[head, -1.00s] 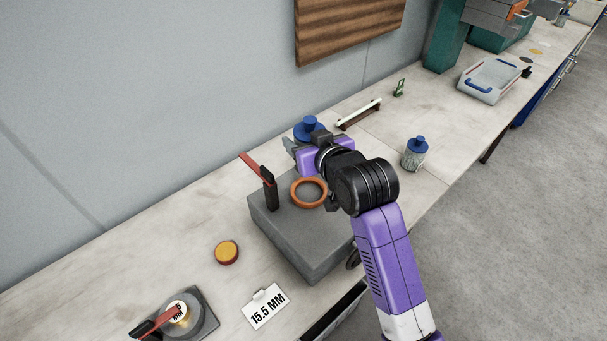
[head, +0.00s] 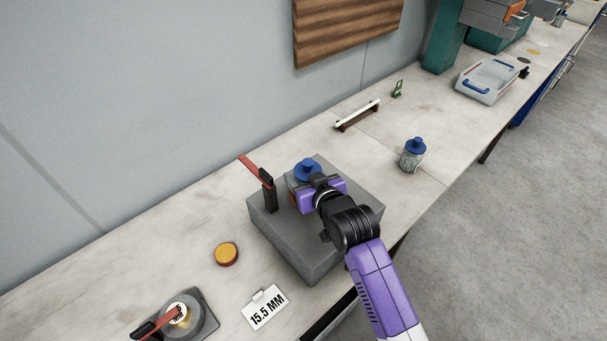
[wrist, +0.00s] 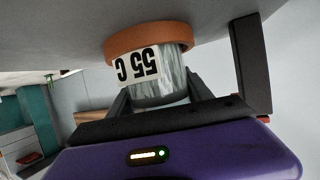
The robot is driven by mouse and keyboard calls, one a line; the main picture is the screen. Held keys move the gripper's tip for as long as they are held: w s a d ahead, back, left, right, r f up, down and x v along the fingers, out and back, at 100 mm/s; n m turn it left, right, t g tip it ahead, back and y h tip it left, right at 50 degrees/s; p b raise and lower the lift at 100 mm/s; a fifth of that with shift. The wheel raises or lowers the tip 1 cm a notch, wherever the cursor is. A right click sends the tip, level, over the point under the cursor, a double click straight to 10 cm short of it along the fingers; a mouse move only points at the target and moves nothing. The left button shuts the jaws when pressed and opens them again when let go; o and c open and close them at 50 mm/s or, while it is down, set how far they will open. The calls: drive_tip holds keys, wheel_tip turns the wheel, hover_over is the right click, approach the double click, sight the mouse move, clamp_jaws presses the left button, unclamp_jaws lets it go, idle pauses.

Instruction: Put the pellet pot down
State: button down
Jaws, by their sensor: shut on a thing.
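The pellet pot has a blue lid (head: 307,168) and clear walls with pale contents (wrist: 172,80). A white label reading "55 C" shows upside down in the wrist view. My gripper (wrist: 160,97) is shut on the pot, with one dark finger on each side; in the head view my gripper (head: 312,186) hides most of its body. The pot is upright over the grey block (head: 283,238). The orange ring (wrist: 150,38) on the block is at its base. I cannot tell whether the pot rests on the block or hangs just above it.
A red-handled clamp (head: 268,190) stands on the block left of the pot. A second blue-lidded pot (head: 413,157) stands to the right. A yellow disc (head: 227,253), a "15.5 MM" card (head: 266,307) and a round die (head: 181,317) lie at front left.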

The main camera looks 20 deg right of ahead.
drive_tip(key=shift+c, duration=2.2)
unclamp_jaws()
drive_tip(key=shift+f, duration=0.15)
drive_tip(key=shift+r, duration=0.2)
drive_tip(key=b+v, duration=0.1)
drive_tip(key=v, duration=1.1)
